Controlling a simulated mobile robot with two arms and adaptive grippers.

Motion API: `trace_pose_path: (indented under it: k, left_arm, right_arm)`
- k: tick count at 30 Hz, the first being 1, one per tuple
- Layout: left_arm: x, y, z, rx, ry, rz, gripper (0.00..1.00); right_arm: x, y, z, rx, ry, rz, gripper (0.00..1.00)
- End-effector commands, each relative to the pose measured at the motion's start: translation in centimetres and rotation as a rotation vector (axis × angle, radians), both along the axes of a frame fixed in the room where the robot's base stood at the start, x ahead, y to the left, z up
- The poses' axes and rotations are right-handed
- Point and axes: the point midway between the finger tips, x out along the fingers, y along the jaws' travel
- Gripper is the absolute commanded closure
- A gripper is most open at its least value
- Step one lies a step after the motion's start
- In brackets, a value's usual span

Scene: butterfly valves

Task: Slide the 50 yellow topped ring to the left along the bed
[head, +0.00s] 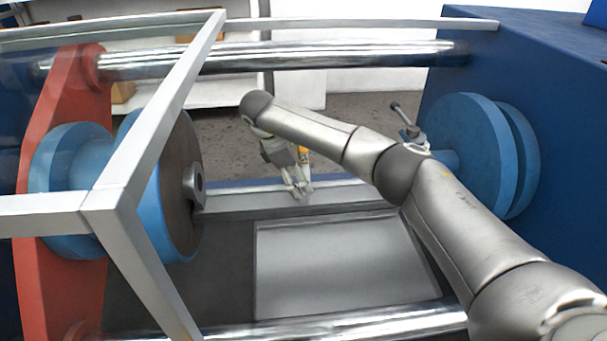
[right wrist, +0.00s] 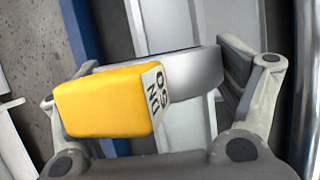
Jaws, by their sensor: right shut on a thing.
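The yellow topped ring (right wrist: 195,78) is in the right wrist view: a short silver metal ring with a yellow block (right wrist: 105,100) on top and a white label, turned over in the picture, that seems to read 50. My right gripper (right wrist: 155,85) is shut on it, with one finger at each side; the yellow block partly hides the left finger. In the head view my right gripper (head: 297,186) is low over the bed (head: 345,194), between the two blue flanges. Only a bit of yellow (head: 303,152) shows there; the ring itself is mostly hidden. My left gripper is not in view.
A blue flange with a dark face (head: 180,185) stands left on a red plate (head: 62,110); another blue flange (head: 465,150) is at right. Chrome rods (head: 280,56) run along back and front. A grey frame (head: 125,195) crosses the left foreground. The bed left of my gripper looks clear.

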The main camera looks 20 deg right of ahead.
Motion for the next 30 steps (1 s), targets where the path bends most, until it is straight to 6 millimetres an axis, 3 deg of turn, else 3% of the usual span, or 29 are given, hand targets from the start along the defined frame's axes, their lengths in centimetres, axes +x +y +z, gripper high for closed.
trace_pose_path:
  k: [15,30]
  left_arm:
    - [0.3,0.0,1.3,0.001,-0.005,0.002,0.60]
    - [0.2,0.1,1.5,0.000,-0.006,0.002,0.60]
  right_arm:
    - [0.5,1.8,0.0,0.001,-0.001,0.003,0.55]
    - [0.6,1.9,0.0,0.001,-0.001,0.002,0.55]
